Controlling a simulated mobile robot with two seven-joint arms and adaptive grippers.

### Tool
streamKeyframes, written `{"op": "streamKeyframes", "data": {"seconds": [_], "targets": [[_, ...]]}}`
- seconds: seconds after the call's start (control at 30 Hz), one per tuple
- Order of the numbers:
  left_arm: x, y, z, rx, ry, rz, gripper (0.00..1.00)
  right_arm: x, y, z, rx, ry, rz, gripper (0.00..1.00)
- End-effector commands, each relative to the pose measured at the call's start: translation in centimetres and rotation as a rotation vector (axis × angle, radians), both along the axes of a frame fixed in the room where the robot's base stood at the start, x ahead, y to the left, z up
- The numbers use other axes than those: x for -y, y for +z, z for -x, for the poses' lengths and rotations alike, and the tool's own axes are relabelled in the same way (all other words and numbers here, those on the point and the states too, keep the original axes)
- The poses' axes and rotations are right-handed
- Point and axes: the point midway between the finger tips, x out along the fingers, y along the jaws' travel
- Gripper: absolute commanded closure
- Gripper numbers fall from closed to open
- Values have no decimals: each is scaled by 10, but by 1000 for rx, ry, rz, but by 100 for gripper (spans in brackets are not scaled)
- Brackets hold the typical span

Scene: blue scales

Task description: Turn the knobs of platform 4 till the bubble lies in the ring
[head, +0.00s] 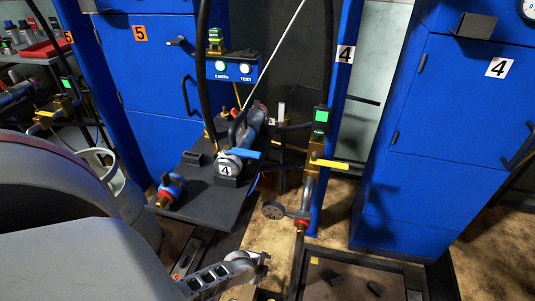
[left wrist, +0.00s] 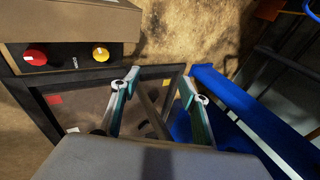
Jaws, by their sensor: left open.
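My left gripper (head: 258,262) reaches in from the lower left in the head view, low over the floor. In the left wrist view its two fingers (left wrist: 160,80) are spread, with nothing between them. A tan box with a dark front stands at upper left in that view. It carries a red knob (left wrist: 36,55) and a yellow knob (left wrist: 100,52), both apart from the fingers. A dark-framed floor panel (left wrist: 65,85) lies beneath the fingers; its frame also shows in the head view (head: 375,262). I cannot make out a bubble or ring. My right gripper is not in view.
A blue post (head: 335,120) with a 4 label and a brass-and-grey pipe (head: 309,185) with a yellow lever stand beyond the gripper. A dark shelf (head: 215,205) holds a valve marked 4. Blue cabinets (head: 440,140) stand at right. Bare floor (head: 335,230) lies between.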

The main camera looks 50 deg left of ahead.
Motion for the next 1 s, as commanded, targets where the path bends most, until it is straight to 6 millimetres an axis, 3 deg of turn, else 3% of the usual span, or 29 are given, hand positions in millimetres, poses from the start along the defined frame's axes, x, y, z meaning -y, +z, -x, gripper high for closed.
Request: {"op": "streamKeyframes", "data": {"seconds": [0.1,0.6,1.0], "targets": [[5,24,-1,66,12,25,55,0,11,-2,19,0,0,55],[45,97,12,245,42,166,55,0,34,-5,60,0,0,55],[61,119,19,288,48,223,55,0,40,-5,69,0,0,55]]}}
